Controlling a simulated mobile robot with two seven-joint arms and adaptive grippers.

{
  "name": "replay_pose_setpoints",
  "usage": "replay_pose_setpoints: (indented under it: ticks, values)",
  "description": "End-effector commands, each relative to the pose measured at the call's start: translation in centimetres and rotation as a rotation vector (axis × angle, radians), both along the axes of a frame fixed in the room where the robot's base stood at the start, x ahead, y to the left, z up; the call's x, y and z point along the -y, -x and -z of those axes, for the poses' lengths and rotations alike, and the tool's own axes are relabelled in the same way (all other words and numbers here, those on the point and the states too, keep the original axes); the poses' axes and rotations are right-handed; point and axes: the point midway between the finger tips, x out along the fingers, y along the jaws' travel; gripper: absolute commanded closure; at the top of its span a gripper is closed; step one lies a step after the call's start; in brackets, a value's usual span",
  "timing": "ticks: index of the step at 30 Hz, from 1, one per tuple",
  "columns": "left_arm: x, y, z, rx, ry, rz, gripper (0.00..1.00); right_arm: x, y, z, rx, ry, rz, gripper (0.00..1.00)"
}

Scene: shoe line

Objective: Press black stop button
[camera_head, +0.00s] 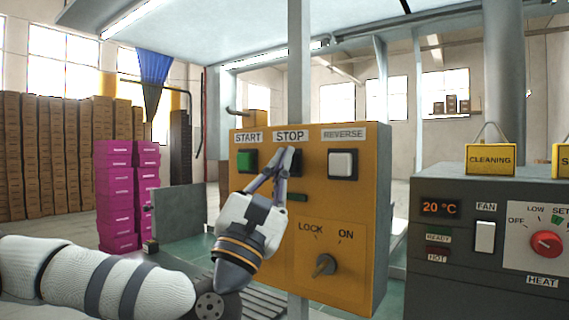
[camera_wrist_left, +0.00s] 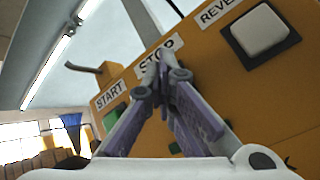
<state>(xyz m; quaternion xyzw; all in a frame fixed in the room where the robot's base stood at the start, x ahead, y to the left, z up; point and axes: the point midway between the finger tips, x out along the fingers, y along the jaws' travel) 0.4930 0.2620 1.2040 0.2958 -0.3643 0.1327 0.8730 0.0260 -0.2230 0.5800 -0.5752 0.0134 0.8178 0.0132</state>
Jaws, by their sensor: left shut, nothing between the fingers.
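An orange control panel (camera_head: 350,215) faces me with START, STOP and REVERSE labels along its top. The black stop button (camera_head: 297,163) under STOP is mostly hidden behind my left gripper (camera_head: 287,152). The left gripper is shut and empty, its fingertips just below the STOP label, over the button. In the left wrist view the shut fingertips (camera_wrist_left: 160,62) also cover the place under STOP, and I cannot tell whether they touch the button. The right gripper is in neither view.
The green button (camera_head: 246,161) is left of the fingers and the white button (camera_head: 342,164) right. A LOCK/ON knob (camera_head: 325,265) sits lower on the panel. A grey heater box (camera_head: 440,275) stands at right. Pink boxes (camera_head: 117,195) are stacked at left.

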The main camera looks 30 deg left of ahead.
Motion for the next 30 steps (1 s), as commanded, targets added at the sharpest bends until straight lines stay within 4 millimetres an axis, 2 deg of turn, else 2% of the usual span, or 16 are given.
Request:
replay_pose_setpoints:
  ticks: [11,20,30]
  values:
    - [-0.2,1.9,-0.1,0.001,0.000,0.000,1.00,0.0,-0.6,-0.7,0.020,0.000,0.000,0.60]
    - [-0.2,2.0,0.0,-0.001,0.000,0.000,1.00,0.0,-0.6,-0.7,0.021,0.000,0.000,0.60]
    - [-0.5,5.4,-0.3,0.003,0.001,-0.001,1.00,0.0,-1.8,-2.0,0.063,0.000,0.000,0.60]
